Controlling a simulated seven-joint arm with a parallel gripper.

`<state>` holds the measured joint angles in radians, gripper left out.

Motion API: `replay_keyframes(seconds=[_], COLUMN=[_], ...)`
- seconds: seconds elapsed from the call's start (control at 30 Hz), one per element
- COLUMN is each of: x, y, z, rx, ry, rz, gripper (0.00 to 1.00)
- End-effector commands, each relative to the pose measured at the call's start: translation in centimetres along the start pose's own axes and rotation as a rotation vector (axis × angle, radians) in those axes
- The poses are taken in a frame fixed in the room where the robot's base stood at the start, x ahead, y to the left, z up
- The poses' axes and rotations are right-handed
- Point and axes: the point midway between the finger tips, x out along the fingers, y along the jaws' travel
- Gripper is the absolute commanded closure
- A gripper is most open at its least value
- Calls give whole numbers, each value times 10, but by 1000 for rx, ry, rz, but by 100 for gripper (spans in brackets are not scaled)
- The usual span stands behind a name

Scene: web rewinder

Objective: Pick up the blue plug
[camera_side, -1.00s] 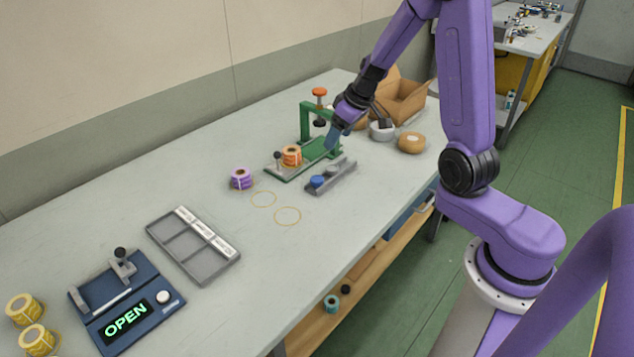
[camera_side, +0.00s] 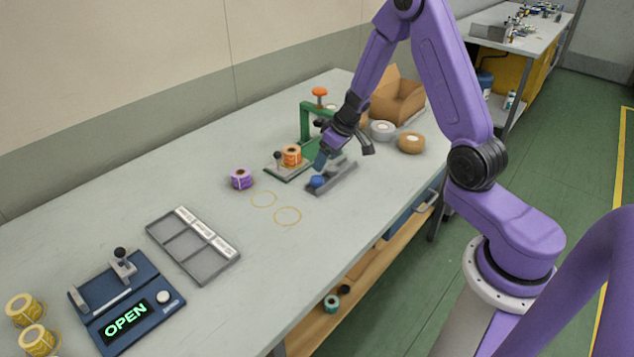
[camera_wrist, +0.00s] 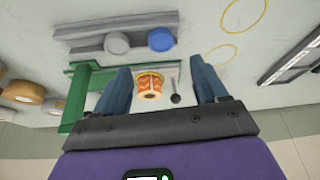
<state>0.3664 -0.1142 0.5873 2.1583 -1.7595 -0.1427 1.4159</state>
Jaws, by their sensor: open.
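The blue plug (camera_side: 317,181) sits in the grey holder (camera_side: 340,181) on the table, at the holder's near left end. In the wrist view the blue plug (camera_wrist: 161,39) stands beside a grey plug (camera_wrist: 117,43) in the same holder. My gripper (camera_side: 321,161) is just above the holder, close to the blue plug. In the wrist view its two fingers (camera_wrist: 163,80) are spread apart with nothing held between them. The blue plug lies beyond the fingertips in that view.
The green press (camera_side: 305,123) with an orange roll (camera_side: 291,155) stands just behind the holder. A purple roll (camera_side: 241,178) is to the left. White and tan rolls (camera_side: 411,143) and a cardboard box (camera_side: 397,98) are at the right. The table front of the holder is clear.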

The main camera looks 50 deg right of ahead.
Motion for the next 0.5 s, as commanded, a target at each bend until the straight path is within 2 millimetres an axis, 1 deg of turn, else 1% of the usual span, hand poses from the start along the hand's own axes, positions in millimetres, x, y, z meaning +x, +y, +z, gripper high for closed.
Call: replay_keyframes(seconds=[0.3, 0.5], x=[20, 27], y=[0, 0], z=[1, 0], rx=[2, 0], ry=[-2, -1], rz=[-1, 0], gripper=[28, 28])
